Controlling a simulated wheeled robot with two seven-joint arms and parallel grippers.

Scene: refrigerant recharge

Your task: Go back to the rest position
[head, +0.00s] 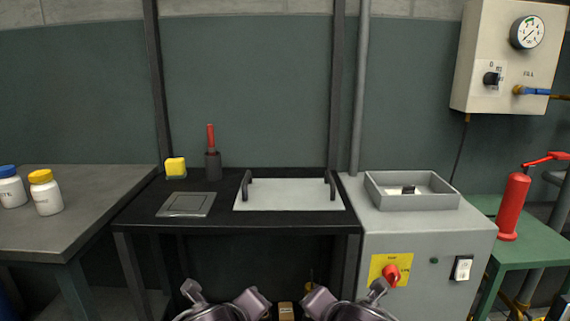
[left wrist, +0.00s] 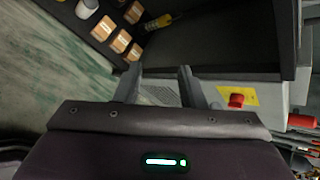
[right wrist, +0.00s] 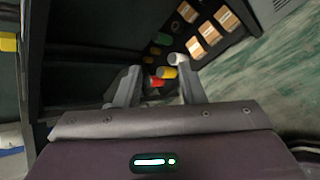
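My left gripper (head: 222,298) and my right gripper (head: 348,298) show at the bottom edge of the head view, in front of the black bench, largely cut off. In the left wrist view the two fingers of my left gripper (left wrist: 160,74) stand apart with nothing between them. In the right wrist view the fingers of my right gripper (right wrist: 156,72) are also apart and empty; bottles show beyond them, not gripped.
The black bench (head: 270,222) carries a yellow sponge (head: 175,167), a red-handled tool in a holder (head: 212,165) and a handled pale lid (head: 290,195). A grey cabinet (head: 440,232) with a red switch (head: 391,274) stands right. Small boxes (left wrist: 121,41) sit under the bench.

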